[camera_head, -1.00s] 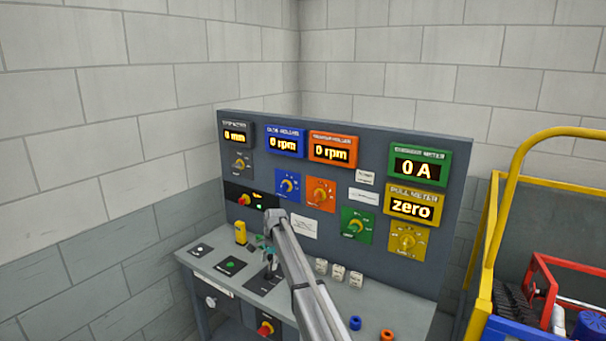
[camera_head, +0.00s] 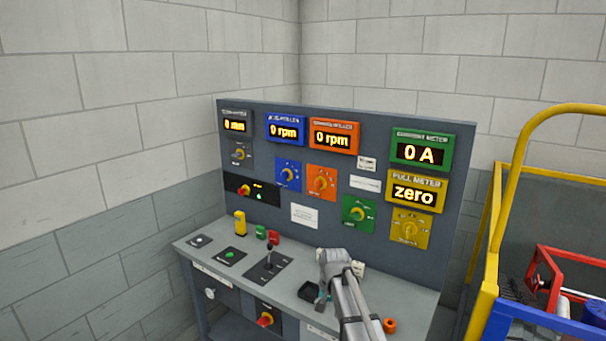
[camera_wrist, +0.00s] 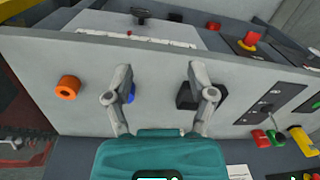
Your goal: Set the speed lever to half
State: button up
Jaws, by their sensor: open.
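The speed lever (camera_head: 268,258) appears to be the black stick on a dark plate (camera_head: 283,266) on the desk. It looks roughly upright; its exact setting is too small to read. In the wrist view the lever plate (camera_wrist: 262,110) lies to the right of my gripper. My gripper (camera_head: 322,300) is over the desk to the right of the lever, partly hidden by my own arm. In the wrist view my gripper (camera_wrist: 158,72) has its two fingers spread with nothing held between them. The blue and orange roller displays (camera_head: 285,131) (camera_head: 333,137) read 0 rpm.
A black open box (camera_head: 309,291) is close to my gripper. Red (camera_head: 274,236), green (camera_head: 261,232) and yellow (camera_head: 240,224) pieces stand behind the lever. The panel (camera_head: 330,215) rises at the back.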

jog(key=s+d+f+n+b, duration=0.1)
jog(key=s+d, duration=0.3)
jog(key=s, duration=0.6)
jog(key=s+d+f+n+b, duration=0.2)
jog(key=s+d, duration=0.3)
jog(key=s, duration=0.5)
jog(key=shift+d+f+n+h, duration=0.3)
jog(key=shift+f+n+h, duration=0.1)
jog(key=shift+f+n, duration=0.15)
